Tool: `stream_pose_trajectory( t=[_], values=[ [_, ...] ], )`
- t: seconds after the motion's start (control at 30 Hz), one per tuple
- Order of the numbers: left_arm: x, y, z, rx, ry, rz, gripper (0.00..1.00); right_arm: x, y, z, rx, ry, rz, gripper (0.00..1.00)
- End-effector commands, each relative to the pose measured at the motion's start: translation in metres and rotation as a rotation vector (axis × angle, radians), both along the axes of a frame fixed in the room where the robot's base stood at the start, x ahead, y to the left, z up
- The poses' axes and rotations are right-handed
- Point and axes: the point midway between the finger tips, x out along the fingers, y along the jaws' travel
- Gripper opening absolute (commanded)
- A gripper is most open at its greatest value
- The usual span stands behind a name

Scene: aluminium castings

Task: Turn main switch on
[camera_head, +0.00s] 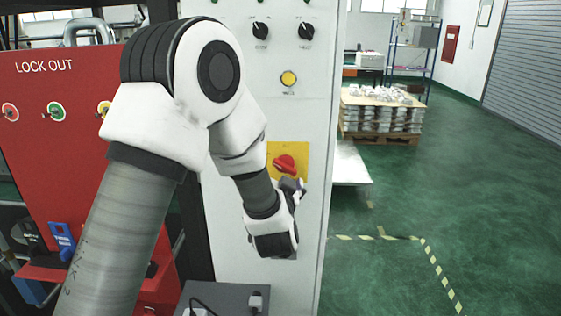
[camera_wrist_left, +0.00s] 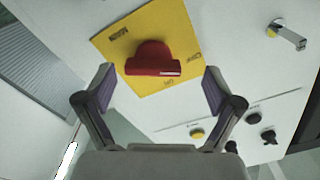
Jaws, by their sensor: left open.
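The main switch is a red rotary handle (camera_head: 285,164) on a yellow plate (camera_head: 303,160), on the front of a light grey cabinet (camera_head: 225,270). In the left wrist view the red handle (camera_wrist_left: 153,59) sits near the middle on its yellow plate (camera_wrist_left: 105,40), ahead of the fingers. My left gripper (camera_wrist_left: 156,88) is open, with a finger on either side below the handle and nothing between them. In the head view my left gripper (camera_head: 292,186) is just below the handle, partly in front of the yellow plate. My right gripper is not in view.
A red LOCK OUT board (camera_head: 50,130) stands left of the cabinet. Two black selector knobs (camera_head: 261,31) (camera_head: 306,31) and a yellow button (camera_head: 288,78) are above the switch. A loaded pallet (camera_head: 380,138) stands behind right. The green floor at right is clear.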

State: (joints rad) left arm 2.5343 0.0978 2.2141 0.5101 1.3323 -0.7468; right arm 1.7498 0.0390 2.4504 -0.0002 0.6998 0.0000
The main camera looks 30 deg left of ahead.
Motion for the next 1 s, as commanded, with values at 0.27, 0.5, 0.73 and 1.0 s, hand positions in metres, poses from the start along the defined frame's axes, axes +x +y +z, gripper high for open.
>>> stream_pose_trajectory(
  t=[0.27, 0.5, 0.73, 1.0],
  values=[
    [0.029, 0.018, 0.0, -0.001, 0.003, -0.001, 0.92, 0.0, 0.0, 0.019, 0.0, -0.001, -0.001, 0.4],
    [0.03, 0.018, -0.001, 0.0, 0.003, -0.002, 0.78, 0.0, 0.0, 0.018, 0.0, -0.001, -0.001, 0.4],
    [0.03, 0.018, -0.001, -0.001, 0.001, -0.002, 0.32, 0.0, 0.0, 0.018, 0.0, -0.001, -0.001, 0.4],
    [0.03, 0.018, 0.0, 0.014, 0.008, -0.003, 0.32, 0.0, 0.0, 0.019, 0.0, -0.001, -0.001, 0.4]
  ],
)
